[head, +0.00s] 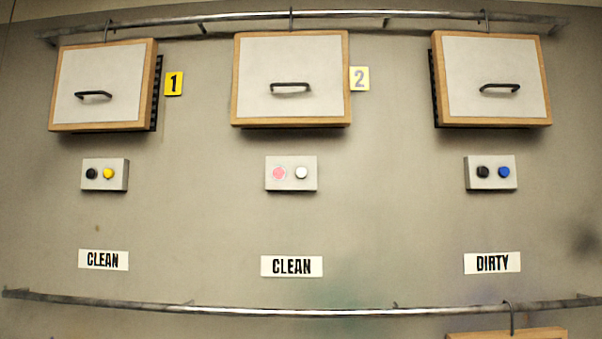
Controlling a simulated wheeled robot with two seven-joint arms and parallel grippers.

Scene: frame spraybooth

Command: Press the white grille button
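A white button (301,173) sits on the right side of the middle button box (291,186), below the middle framed panel (290,64). A pink button (279,173) is beside it on the left. Neither of my grippers is in the head view. I cannot see the grilles well; dark slatted edges show behind the left panel (103,62) and the right panel (488,62).
The left box (105,187) has a black and a yellow button; the right box (491,187) has a black and a blue one. Metal rails run above (340,13) and below (250,311). Signs read CLEAN, CLEAN and DIRTY. The wall before the boxes is unobstructed.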

